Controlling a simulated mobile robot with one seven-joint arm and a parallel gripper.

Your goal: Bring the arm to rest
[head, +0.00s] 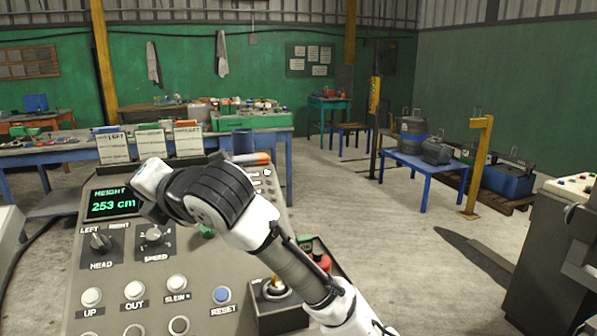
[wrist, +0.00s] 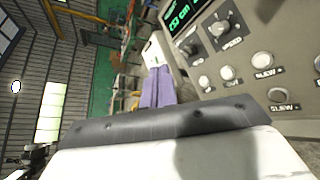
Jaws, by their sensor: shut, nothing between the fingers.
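My arm (head: 272,243) comes up from the lower right and reaches left across the grey control panel (head: 105,265). Its white and black end hangs over the upper part of the panel, beside the lit display (head: 113,205), which reads 253 cm. My gripper (wrist: 157,75) shows in the wrist view as two pale violet fingers close together, with nothing held between them. The fingers cannot be made out in the head view. The panel's knobs and white buttons lie to the right of the fingers in the wrist view. My arm hides part of the panel's right half.
A red mushroom button (head: 320,262) sits close beside my forearm. A blue table (head: 425,166) with canisters and a yellow post (head: 478,160) stand farther off. The floor between is open.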

